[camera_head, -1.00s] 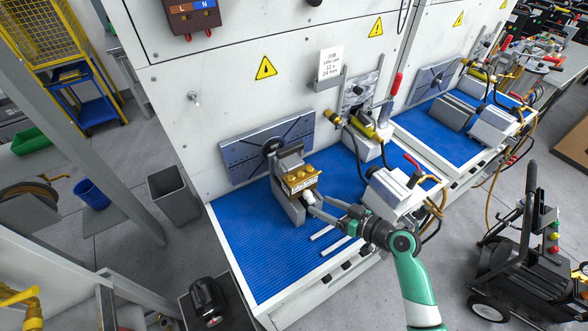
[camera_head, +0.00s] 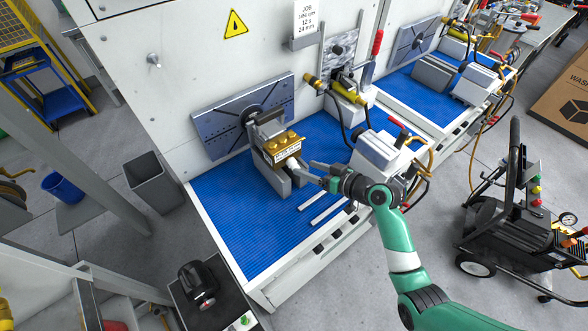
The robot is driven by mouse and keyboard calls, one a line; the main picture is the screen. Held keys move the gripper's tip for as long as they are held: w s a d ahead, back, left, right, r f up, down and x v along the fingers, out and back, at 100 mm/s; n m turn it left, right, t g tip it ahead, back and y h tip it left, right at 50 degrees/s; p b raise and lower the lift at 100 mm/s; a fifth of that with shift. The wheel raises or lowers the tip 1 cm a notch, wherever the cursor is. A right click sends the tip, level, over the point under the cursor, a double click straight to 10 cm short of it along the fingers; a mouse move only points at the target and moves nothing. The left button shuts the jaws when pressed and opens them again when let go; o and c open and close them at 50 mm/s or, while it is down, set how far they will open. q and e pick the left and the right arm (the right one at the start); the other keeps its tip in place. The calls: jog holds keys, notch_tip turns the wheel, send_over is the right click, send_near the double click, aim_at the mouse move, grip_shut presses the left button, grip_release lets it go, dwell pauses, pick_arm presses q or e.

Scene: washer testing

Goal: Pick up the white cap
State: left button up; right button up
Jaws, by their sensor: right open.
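The small white cap (camera_head: 293,163) is on the front side of the brass block (camera_head: 278,146), facing my right gripper. The block is held in a grey fixture (camera_head: 272,170) on the blue ribbed mat. My right gripper (camera_head: 307,171) is open, with its fingertips close to the cap and pointing at it. I cannot tell whether the fingers touch the cap or reach around it. My left gripper is not in view.
Two light bars (camera_head: 326,208) lie on the blue mat (camera_head: 235,215) below the gripper. A white box-shaped unit (camera_head: 378,150) with hoses stands to the right. A slotted grey plate (camera_head: 240,112) is behind the fixture. The mat's left part is clear.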

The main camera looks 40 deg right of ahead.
aim_at(298, 166)
jog(key=b+x, duration=0.3)
jog(key=x, duration=0.1)
jog(key=shift+w+a+f, duration=0.2)
jog(key=shift+w+f, duration=0.05)
jog(key=shift+f, duration=0.05)
jog(key=shift+w, duration=0.25)
grip_shut()
